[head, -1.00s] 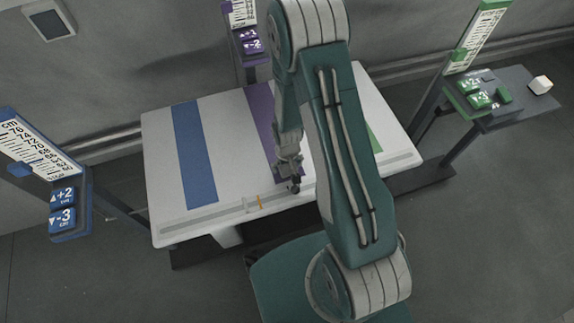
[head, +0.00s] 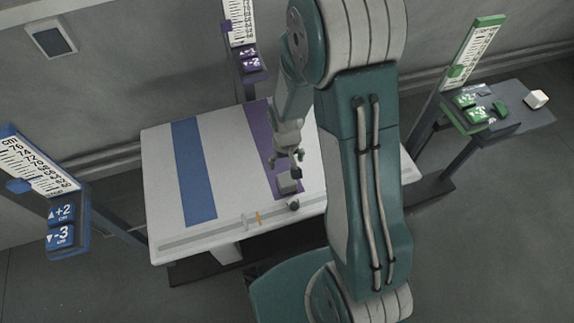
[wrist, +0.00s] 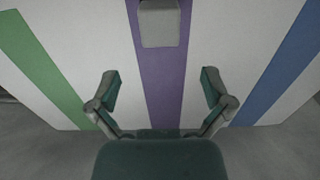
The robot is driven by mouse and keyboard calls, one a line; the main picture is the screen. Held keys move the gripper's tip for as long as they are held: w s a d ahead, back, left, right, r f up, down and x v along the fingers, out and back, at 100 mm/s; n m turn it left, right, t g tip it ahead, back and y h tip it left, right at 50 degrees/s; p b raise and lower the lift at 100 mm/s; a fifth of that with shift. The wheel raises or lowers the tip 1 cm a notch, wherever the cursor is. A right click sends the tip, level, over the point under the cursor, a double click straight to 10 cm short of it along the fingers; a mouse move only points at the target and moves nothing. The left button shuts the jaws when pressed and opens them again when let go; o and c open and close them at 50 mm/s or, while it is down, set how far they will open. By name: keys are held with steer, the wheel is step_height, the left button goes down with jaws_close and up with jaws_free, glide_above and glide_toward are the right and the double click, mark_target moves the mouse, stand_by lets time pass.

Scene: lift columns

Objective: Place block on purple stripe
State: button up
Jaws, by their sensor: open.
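A grey block (head: 287,183) sits on the purple stripe (head: 262,135) of the white table, near the table's front edge. It also shows at the top of the wrist view (wrist: 160,24), with purple on both sides of it. My gripper (head: 288,166) is just behind the block in the head view. In the wrist view my gripper (wrist: 160,90) is open, with its two fingers spread wide and nothing between them. The block lies beyond the fingertips, apart from them.
The table (head: 230,150) also has a blue stripe (head: 192,170) and a green stripe (wrist: 42,65). Lift columns with blue (head: 60,225), purple (head: 250,62) and green (head: 478,107) buttons stand around it. A white cube (head: 537,98) rests on the green column's shelf.

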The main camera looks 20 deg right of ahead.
steer(key=s+r+t, duration=0.2)
steer(key=s+r, duration=0.2)
steer(key=r, duration=0.8)
steer(key=s+r+t, duration=0.2)
steer(key=s+r, duration=0.1)
steer(key=r, duration=0.9)
steer(key=s+r+t, duration=0.1)
steer(key=s+r, duration=0.5)
steer(key=s, duration=0.2)
steer(key=shift+t, duration=0.3)
steer(key=shift+d, duration=0.1)
